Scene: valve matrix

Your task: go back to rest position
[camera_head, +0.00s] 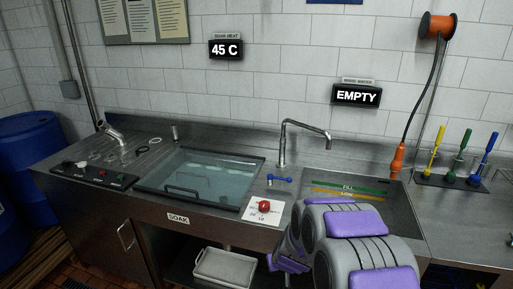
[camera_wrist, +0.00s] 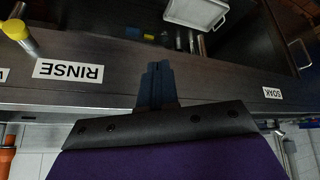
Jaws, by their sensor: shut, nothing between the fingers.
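My gripper (camera_wrist: 157,72) shows in the wrist view as dark fingers shut together with nothing between them. It is in front of the dark cabinet front (camera_wrist: 110,68), between the upside-down RINSE label (camera_wrist: 68,72) and the SOAK label (camera_wrist: 272,93). In the head view my grey and purple arm is at the lower right, in front of the counter. My fingertips cannot be made out there.
The soak basin (camera_head: 200,178) holds clear liquid. A red knob (camera_head: 264,206), a blue handle (camera_head: 279,179) and the faucet (camera_head: 283,147) are near my arm. Brushes (camera_head: 451,175) stand at right. A grey bin (camera_head: 224,268) sits below. Displays read 45 C (camera_head: 225,49) and EMPTY (camera_head: 356,95).

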